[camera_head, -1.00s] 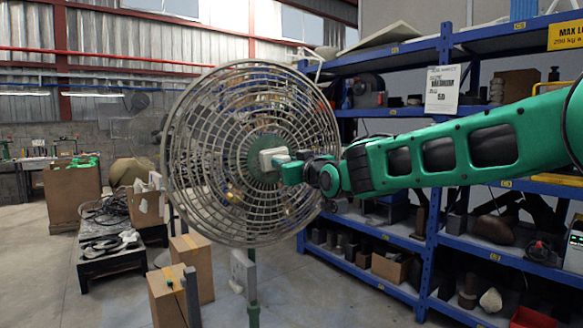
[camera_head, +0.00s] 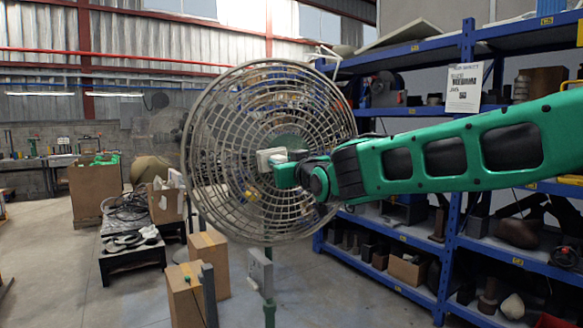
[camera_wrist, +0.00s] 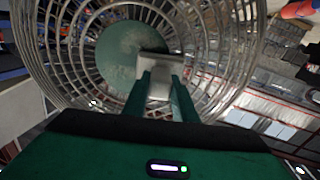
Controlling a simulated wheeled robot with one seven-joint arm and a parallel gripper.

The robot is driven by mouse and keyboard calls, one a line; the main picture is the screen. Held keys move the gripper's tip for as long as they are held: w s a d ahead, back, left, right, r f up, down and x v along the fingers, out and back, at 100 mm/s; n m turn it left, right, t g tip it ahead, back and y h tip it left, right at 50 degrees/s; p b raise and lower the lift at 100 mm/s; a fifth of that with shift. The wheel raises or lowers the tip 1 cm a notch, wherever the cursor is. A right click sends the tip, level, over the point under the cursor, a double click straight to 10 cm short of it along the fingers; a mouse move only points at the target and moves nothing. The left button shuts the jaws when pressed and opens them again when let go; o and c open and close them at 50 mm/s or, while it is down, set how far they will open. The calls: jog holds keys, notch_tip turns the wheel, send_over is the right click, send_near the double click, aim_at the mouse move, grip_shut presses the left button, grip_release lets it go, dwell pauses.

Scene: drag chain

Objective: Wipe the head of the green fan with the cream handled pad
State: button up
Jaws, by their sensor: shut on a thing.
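The green fan's round wire head (camera_head: 225,205) stands in the middle of the head view on a green post (camera_head: 269,315), with a green disc at its hub. My gripper (camera_head: 282,170) is in front of the hub and shut on the cream handled pad (camera_head: 268,158). In the wrist view the fan's green hub disc (camera_wrist: 118,55) shows behind the pad (camera_wrist: 155,75), which sits between my two green fingers (camera_wrist: 160,88). The pad lies over the lower right part of the disc. I cannot tell whether it touches the fan.
Blue shelves (camera_head: 450,220) with mixed goods stand behind my arm on the right. Cardboard boxes (camera_head: 208,262) stand left of the fan post. A low black bench (camera_head: 130,262) with cables is further left. The floor at the front left is clear.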

jog(key=shift+s+r, duration=0.15)
jog(key=shift+r, duration=0.9)
jog(key=w+d, duration=0.5)
jog(key=d, duration=0.6)
jog(key=shift+w, duration=0.15)
dwell(0.5)
jog(key=shift+v, duration=2.95)
jog(key=shift+a, duration=0.1)
jog(key=shift+v, duration=1.55)
